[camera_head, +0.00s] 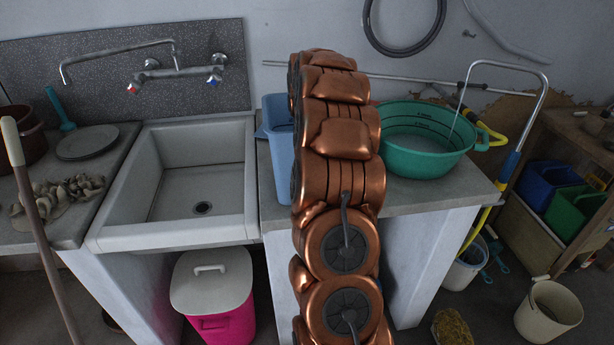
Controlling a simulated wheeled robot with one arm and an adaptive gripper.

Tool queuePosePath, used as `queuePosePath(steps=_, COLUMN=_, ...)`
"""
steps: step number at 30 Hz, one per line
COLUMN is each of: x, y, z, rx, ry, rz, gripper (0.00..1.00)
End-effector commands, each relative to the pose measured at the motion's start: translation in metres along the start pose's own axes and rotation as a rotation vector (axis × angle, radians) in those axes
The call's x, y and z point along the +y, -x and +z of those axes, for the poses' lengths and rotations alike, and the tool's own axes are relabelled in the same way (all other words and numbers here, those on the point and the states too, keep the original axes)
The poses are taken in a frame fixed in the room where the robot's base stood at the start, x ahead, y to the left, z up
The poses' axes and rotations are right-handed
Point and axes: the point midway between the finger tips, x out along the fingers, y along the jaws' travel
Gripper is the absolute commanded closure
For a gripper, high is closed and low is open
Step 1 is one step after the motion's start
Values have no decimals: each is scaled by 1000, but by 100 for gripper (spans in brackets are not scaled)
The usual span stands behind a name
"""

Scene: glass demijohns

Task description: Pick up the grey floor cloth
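I cannot make out a clear grey floor cloth. A lumpy grey-beige heap (62,196) lies on the left counter, left of the sink; I cannot tell whether it is cloth. My copper-coloured arm rises through the middle of the view and hides part of the counter and wall behind it. My gripper is not in view.
A wooden pole (32,215) leans at the left counter. The sink (190,180) is empty. A blue container (277,135) and a green basin (425,150) stand on the right counter. A pink bin (215,300) and a cream bucket (548,312) stand on the floor.

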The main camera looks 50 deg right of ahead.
Motion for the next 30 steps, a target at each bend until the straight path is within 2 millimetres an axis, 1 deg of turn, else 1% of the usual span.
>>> queuePosePath(steps=3, x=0, y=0, z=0, rx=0, ry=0, rz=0, gripper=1)
queuePosePath(steps=18, x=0, y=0, z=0, rx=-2, ry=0, rz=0, gripper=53)
queuePosePath(steps=20, x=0, y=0, z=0, rx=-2, ry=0, rz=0, gripper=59)
queuePosePath(steps=27, x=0, y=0, z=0, rx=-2, ry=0, rz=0, gripper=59)
queuePosePath(steps=30, x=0, y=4, z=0, rx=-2, ry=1, rz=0, gripper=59)
